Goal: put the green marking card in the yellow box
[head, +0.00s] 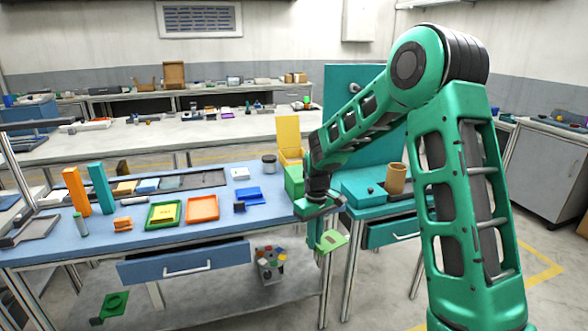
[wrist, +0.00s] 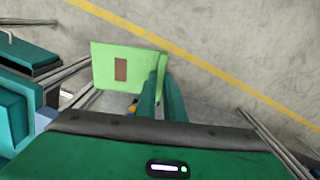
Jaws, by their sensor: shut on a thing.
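My gripper (head: 321,238) is shut on the green marking card (head: 332,242), a light green flat piece. It hangs below the wrist, in front of the tables and above the floor. In the wrist view the card (wrist: 102,66) sticks out to the left of the fingertips (wrist: 162,75) and bears a brown rectangle. The yellow box (head: 289,130) stands at the right end of the blue table with its tall yellow back or lid upright. It is behind and left of my gripper, and its lower part is partly hidden by a green block-like thing and my arm.
The blue table (head: 130,245) holds a green tray (head: 151,222), an orange tray (head: 202,220) and a dark jar (head: 269,163). A teal table with a brown cup (head: 396,178) stands right of my gripper. Its drawer (head: 385,236) and the blue drawer (head: 185,265) protrude.

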